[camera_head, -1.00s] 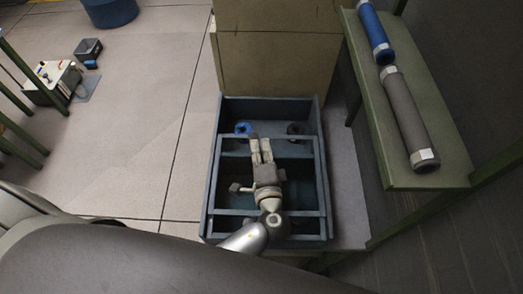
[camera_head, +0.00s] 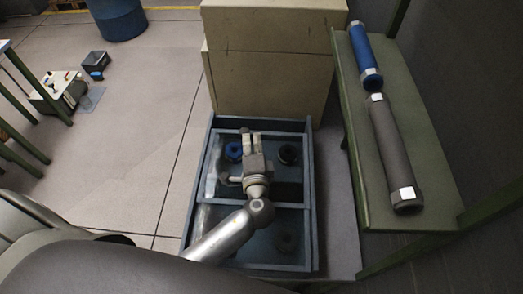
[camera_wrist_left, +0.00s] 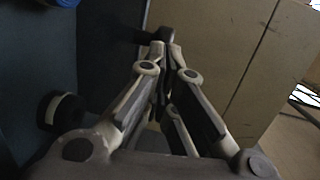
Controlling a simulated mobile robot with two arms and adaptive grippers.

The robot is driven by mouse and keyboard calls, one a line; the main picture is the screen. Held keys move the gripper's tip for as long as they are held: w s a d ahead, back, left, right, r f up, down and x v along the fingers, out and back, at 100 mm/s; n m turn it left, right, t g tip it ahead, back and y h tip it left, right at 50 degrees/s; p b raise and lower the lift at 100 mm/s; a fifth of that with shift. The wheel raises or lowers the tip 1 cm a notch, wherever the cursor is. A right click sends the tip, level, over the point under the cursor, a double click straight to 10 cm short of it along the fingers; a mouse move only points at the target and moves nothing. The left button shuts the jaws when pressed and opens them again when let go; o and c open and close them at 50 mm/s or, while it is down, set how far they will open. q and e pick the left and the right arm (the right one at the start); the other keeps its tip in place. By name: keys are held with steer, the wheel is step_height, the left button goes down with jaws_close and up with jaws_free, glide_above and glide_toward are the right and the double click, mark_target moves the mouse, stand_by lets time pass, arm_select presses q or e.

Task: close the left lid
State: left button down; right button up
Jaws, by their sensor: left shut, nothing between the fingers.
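My left gripper (camera_head: 250,136) is shut and empty, above the far part of the box, pointing away from me. Its fingertips (camera_wrist_left: 164,52) also show in the wrist view, near a dark rounded part (camera_wrist_left: 160,36); contact is unclear. The gripper and forearm hide the middle of the lid. My right gripper is out of view.
A green shelf (camera_head: 380,165) with blue and grey cylinders is close on the right.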

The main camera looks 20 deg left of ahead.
arm_select(q)
steer(key=w, duration=0.3)
steer(key=shift+w+a+f+b, duration=0.15)
steer(key=shift+w+f+b, duration=0.1)
steer(key=shift+b, duration=0.15)
steer(key=shift+w+a+r, duration=0.2)
steer(key=shift+w+a, duration=0.15)
steer(key=shift+a, duration=0.15)
steer(key=shift+w+a+r+b, duration=0.15)
steer(key=shift+w+b, duration=0.15)
steer(key=shift+w, duration=0.2)
steer(key=shift+w+a+r+b, duration=0.15)
steer(key=shift+w+b, duration=0.1)
steer(key=shift+w, duration=0.25)
steer(key=v, duration=1.1)
steer(key=shift+s+f, duration=0.1)
steer(key=shift+s, duration=0.25)
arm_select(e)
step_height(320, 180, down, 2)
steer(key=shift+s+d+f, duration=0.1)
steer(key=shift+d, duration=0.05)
